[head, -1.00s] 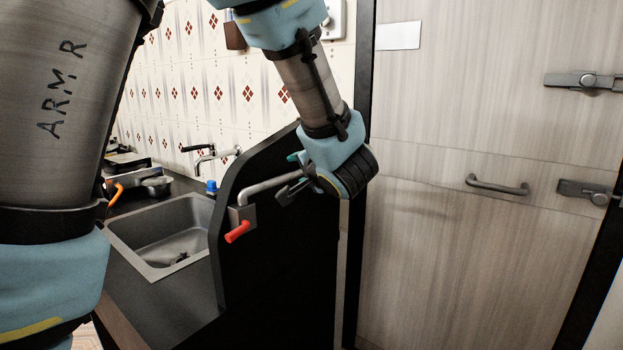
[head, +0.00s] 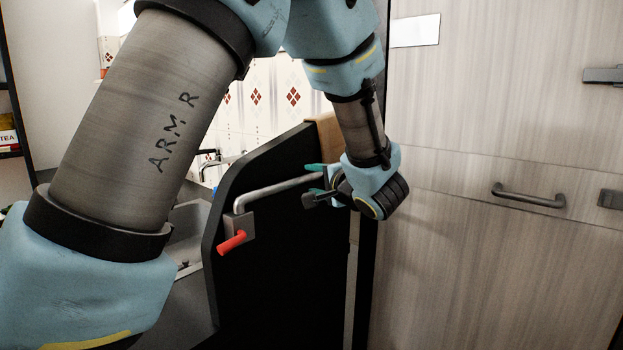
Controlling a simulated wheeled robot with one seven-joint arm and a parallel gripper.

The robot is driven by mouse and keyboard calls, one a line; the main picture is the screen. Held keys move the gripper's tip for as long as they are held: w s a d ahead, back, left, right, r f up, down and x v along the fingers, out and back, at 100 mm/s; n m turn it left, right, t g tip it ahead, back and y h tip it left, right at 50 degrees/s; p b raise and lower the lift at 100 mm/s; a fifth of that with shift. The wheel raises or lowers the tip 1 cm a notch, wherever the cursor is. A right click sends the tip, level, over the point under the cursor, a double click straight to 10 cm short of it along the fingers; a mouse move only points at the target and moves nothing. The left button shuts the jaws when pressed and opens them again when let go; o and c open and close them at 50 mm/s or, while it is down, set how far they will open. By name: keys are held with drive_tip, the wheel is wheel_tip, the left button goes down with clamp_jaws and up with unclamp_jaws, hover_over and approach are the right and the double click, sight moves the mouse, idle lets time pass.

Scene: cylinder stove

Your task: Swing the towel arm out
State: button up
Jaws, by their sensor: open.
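The towel arm (head: 275,191) is a grey bent bar on a small grey bracket (head: 239,228) fixed to the black panel (head: 290,265). A red peg (head: 231,242) sticks out of the bracket. The bar runs rightward from the bracket, close along the panel face as far as I can tell. My gripper (head: 314,184) is at the bar's right end, with a teal tip above the bar and a dark finger below it. The jaws are open. The bar's far end is hidden by my gripper, and I cannot tell whether the fingers touch it.
A wooden door (head: 470,250) with a bar handle (head: 528,196) stands to the right. The sink (head: 185,245) behind the panel is mostly hidden by my arm. A tiled wall (head: 270,100) is at the back. Open space lies before the panel.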

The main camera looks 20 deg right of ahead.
drive_tip(key=shift+w+a+f, duration=0.1)
drive_tip(key=shift+w+f, duration=0.1)
drive_tip(key=shift+w, duration=0.75)
clamp_jaws()
idle(0.8)
